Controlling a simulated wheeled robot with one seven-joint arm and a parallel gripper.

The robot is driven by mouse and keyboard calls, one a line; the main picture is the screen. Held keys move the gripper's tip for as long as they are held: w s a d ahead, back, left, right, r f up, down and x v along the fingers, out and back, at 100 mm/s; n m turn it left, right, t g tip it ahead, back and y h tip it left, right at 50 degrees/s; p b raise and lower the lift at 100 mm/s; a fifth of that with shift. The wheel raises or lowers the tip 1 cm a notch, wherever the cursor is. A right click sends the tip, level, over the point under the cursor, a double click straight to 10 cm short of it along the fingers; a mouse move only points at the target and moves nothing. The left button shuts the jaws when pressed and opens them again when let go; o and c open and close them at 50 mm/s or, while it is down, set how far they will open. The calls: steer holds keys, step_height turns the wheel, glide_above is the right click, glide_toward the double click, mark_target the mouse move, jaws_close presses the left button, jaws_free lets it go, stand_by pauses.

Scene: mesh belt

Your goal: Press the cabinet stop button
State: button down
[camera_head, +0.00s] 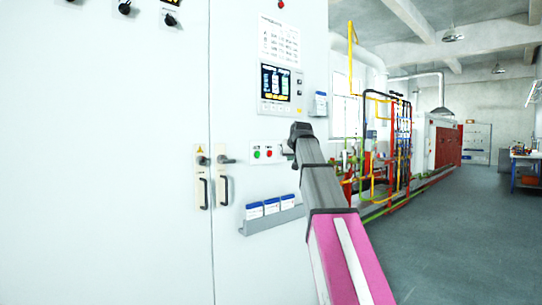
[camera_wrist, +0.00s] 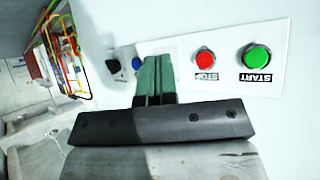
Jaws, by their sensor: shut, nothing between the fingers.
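The red stop button (camera_wrist: 205,63) sits on a white plate on the cabinet front, with an upside-down STOP label below it in the wrist view. The green start button (camera_wrist: 256,55) is to its right. In the head view the red button (camera_head: 269,153) is just right of the green one (camera_head: 257,154). My gripper (camera_wrist: 156,72) is shut and empty, its fingertips left of the red button in the wrist view and apart from it in the picture. In the head view my gripper (camera_head: 298,132) is in front of the cabinet, right of the buttons. Its fingertips are not clear there.
A black knob (camera_wrist: 113,66) and a blue button (camera_wrist: 137,62) are left of the fingers. The white cabinet (camera_head: 150,230) carries a screen (camera_head: 276,82), door handles (camera_head: 223,189) and a document rack (camera_head: 272,221). Pipes (camera_head: 380,150) stand farther right; the floor (camera_head: 455,240) there is clear.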

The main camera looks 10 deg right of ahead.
steer(key=w+a, duration=0.5)
steer(key=w, duration=0.2)
stand_by(0.4)
steer(key=shift+w+a, duration=0.15)
stand_by(1.8)
steer(key=shift+w+a, duration=0.2)
steer(key=shift+w+a, duration=0.25)
steer(key=shift+w, duration=0.15)
stand_by(1.1)
steer(key=shift+s, duration=0.1)
steer(key=shift+s+d, duration=0.5)
steer(key=shift+s, duration=0.15)
steer(key=s+d, duration=0.1)
steer(key=s, duration=0.1)
steer(key=s+d, duration=0.2)
stand_by(0.6)
